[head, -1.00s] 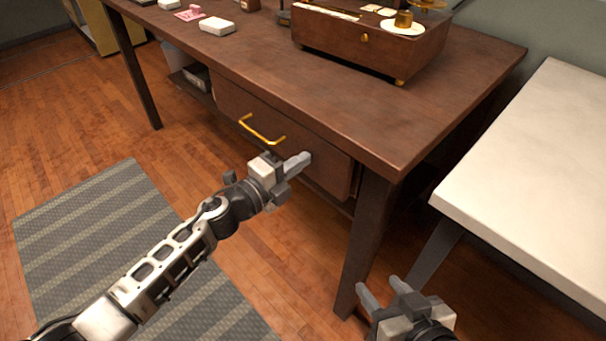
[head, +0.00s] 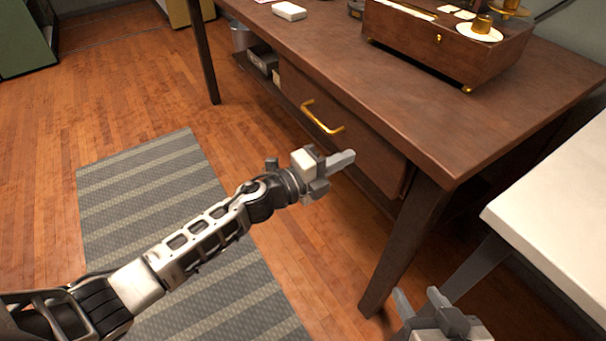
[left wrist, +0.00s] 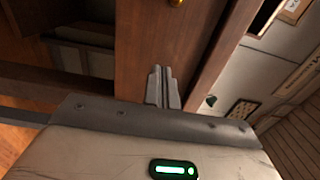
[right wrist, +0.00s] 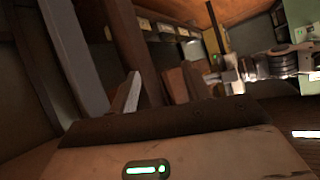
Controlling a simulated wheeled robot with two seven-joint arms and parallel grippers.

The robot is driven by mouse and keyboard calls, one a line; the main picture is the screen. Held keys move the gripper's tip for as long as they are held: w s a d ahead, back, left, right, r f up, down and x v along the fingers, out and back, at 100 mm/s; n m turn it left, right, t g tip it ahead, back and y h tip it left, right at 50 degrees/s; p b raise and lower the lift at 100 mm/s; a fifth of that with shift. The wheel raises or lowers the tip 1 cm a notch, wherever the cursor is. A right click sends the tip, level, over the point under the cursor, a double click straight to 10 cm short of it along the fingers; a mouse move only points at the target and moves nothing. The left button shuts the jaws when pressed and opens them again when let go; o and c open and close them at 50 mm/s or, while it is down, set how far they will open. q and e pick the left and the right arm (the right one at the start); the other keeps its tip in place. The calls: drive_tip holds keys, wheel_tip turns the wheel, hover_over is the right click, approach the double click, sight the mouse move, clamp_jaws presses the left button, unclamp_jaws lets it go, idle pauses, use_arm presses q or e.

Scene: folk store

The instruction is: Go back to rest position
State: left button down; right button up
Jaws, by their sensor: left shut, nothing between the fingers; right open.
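My left gripper (head: 342,160) is shut and empty, in front of the wooden desk's drawer (head: 336,128). Its closed fingers also show in the left wrist view (left wrist: 163,88), with the dark wood of the desk behind them. My right gripper (head: 419,298) is open and empty at the bottom right of the head view, low beside the desk's front leg. One of its fingers shows in the right wrist view (right wrist: 132,92). The left gripper is apart from the handle.
The wooden desk (head: 300,60) carries a wooden box with brass parts (head: 440,45) and a small white block (head: 289,11). A white table (head: 565,210) stands at the right. A striped rug (head: 150,190) lies on open wooden floor at the left.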

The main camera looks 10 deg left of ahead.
use_arm(q)
drive_tip(key=s+a+f+n+g+y+p, duration=0.1)
drive_tip(key=s+a+n+y+p, duration=0.2)
drive_tip(key=s+n, duration=0.8)
drive_tip(key=s+a+f+n+g+y+p, duration=0.1)
drive_tip(key=s+a+n+y, duration=0.5)
drive_tip(key=s+n, duration=0.6)
drive_tip(key=shift+s+a+f+n+p, duration=0.25)
drive_tip(key=shift+a+f+n+p, duration=0.25)
drive_tip(key=shift+a+n+p, duration=0.6)
use_arm(e)
drive_tip(key=shift+s+d+r+g, duration=0.15)
drive_tip(key=shift+r+g, duration=0.25)
drive_tip(key=shift+r, duration=0.7)
use_arm(q)
drive_tip(key=shift+d, duration=0.25)
use_arm(e)
drive_tip(key=shift+r, duration=0.1)
